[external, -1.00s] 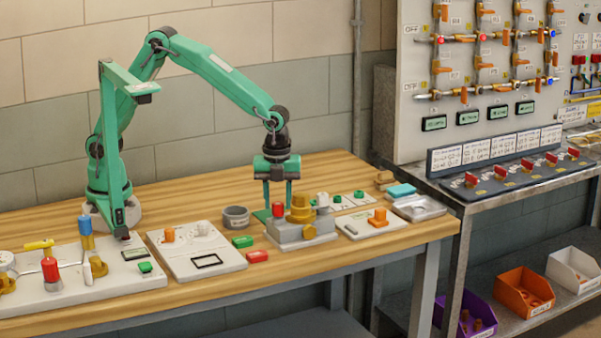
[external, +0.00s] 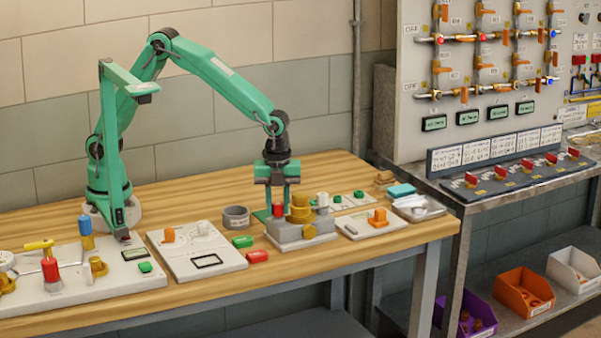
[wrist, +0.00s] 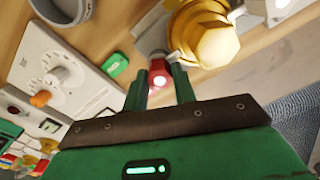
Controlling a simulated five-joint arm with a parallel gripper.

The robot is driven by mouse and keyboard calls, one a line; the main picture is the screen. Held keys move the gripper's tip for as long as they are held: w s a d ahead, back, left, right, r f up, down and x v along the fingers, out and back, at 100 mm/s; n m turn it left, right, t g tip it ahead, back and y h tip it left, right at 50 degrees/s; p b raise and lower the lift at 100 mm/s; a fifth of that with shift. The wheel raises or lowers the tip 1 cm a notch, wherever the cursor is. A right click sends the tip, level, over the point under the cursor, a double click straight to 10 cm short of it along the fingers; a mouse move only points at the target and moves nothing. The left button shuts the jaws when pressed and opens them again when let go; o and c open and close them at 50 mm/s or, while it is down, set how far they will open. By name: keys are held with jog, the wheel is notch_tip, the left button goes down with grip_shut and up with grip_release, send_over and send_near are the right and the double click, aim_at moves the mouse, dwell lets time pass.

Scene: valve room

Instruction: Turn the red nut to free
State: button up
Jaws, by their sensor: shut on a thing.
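The red nut (external: 278,210) sits on the left side of a grey block (external: 298,236) on the wooden bench. A large brass hex fitting (external: 299,207) and a white cylinder (external: 322,202) stand beside it on the block. My gripper (external: 278,204) points straight down and is shut on the red nut, one finger on either side. In the wrist view the red nut (wrist: 159,80) shows between the two green fingers, with the brass fitting (wrist: 207,38) close to its right. The fingers partly hide the nut in the external view.
A grey ring-shaped cup (external: 236,217), a green block (external: 242,241) and a red block (external: 257,257) lie left of the grey block. A white plate with an orange knob (external: 378,218) lies to its right. Other valve boards stand at the left.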

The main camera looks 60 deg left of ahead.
jog(key=shift+n, duration=0.3)
jog(key=n, duration=0.3)
jog(key=shift+n, duration=0.4)
jog(key=n, duration=1.2)
jog(key=o, duration=0.7)
jog(key=shift+w, duration=0.1)
jog(key=shift+r, duration=0.1)
